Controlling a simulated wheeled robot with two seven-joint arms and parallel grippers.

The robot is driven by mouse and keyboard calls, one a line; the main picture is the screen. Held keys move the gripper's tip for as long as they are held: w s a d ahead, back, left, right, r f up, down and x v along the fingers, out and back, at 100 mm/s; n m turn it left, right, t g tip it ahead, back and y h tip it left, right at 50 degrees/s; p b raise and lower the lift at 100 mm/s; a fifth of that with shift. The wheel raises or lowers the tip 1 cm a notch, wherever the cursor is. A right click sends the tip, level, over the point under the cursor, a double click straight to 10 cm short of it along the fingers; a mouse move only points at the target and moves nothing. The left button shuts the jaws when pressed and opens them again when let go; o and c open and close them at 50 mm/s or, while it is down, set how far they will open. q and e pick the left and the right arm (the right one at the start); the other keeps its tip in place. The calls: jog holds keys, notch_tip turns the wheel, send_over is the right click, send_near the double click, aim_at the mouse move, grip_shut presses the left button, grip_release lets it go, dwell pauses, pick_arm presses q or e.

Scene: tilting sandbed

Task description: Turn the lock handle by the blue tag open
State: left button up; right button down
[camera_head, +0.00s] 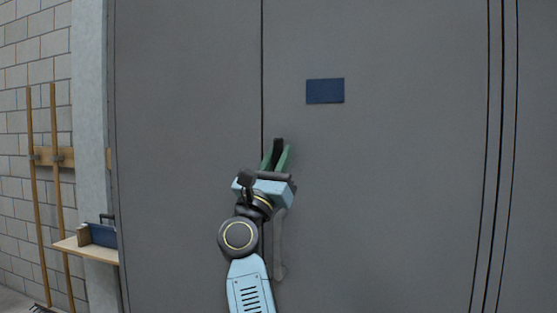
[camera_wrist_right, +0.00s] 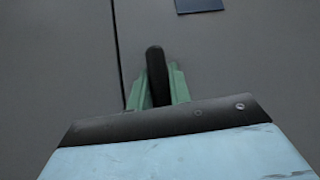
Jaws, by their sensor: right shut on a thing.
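The blue tag (camera_head: 325,91) is a dark blue rectangle on the grey door, right of the door seam. It also shows at the top edge of the right wrist view (camera_wrist_right: 199,4). Below it and to its left, a black lock handle (camera_head: 278,146) points upward near the seam. In the right wrist view, the handle (camera_wrist_right: 155,65) stands between the green fingers. My right gripper (camera_head: 276,158) is shut on this handle, which sticks out past the fingertips. The handle's lower part is hidden by the gripper. My left gripper is not in view.
A grey upright bar (camera_head: 279,250) on the door is partly hidden behind my right arm. At left, a wooden shelf (camera_head: 88,250) holds a blue box (camera_head: 103,235). Long wooden-handled tools (camera_head: 57,180) lean on the block wall. The door face right of my arm is clear.

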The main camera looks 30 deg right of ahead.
jog(key=c, duration=1.3)
grip_release()
jog(key=shift+a, duration=0.1)
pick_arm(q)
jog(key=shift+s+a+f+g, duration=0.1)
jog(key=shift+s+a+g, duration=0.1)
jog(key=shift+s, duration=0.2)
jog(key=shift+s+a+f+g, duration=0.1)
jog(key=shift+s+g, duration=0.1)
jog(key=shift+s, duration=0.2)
pick_arm(e)
jog(key=v, duration=1.3)
jog(key=shift+s+f, duration=0.1)
jog(key=shift+f, duration=0.05)
